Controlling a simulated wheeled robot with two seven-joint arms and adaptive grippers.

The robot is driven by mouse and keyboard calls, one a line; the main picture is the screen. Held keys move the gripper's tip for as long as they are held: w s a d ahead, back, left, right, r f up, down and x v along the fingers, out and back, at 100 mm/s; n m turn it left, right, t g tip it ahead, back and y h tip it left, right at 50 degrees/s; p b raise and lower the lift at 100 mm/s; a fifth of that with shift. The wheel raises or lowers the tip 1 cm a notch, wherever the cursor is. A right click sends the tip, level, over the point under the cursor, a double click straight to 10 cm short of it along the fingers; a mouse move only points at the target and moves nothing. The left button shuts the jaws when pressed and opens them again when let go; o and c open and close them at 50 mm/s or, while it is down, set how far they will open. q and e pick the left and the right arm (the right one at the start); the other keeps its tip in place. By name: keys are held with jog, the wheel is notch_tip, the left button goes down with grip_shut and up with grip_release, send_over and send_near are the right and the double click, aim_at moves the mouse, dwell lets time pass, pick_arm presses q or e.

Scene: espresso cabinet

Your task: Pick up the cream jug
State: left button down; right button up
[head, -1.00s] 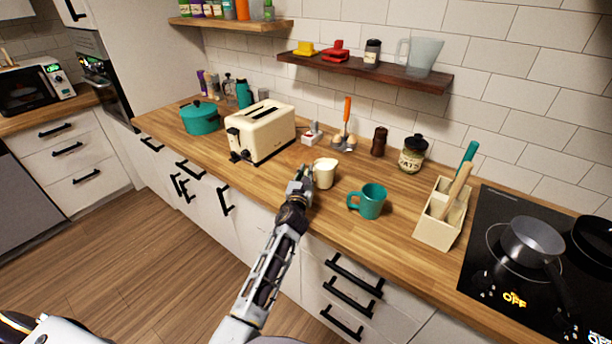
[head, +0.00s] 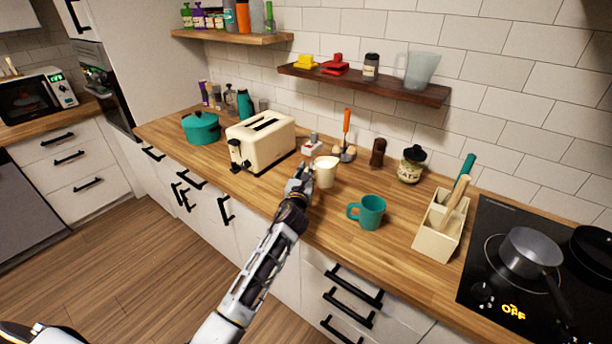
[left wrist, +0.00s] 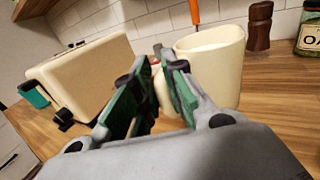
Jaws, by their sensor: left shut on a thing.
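The cream jug (head: 326,176) is a small cream-coloured cup with pale contents, roughly upright. In the head view it appears a little above the wooden counter, in front of the egg holder. My left gripper (head: 303,178) is at its left side, shut on it. In the left wrist view the jug (left wrist: 212,62) stands just beyond the right finger of my left gripper (left wrist: 158,98). Part of the jug, likely its handle, lies between the fingers and is mostly hidden. My right gripper is not in view.
A teal mug (head: 371,213) stands on the counter to the right, near the front. A cream toaster (head: 262,145) is on the left. Behind are a brown mill (head: 378,153) and an oats jar (head: 410,166). A utensil box (head: 437,232) and hob lie further right.

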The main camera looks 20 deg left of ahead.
pick_arm(q)
jog(key=shift+r, duration=1.45)
jog(key=shift+r, duration=0.1)
dwell(0.4)
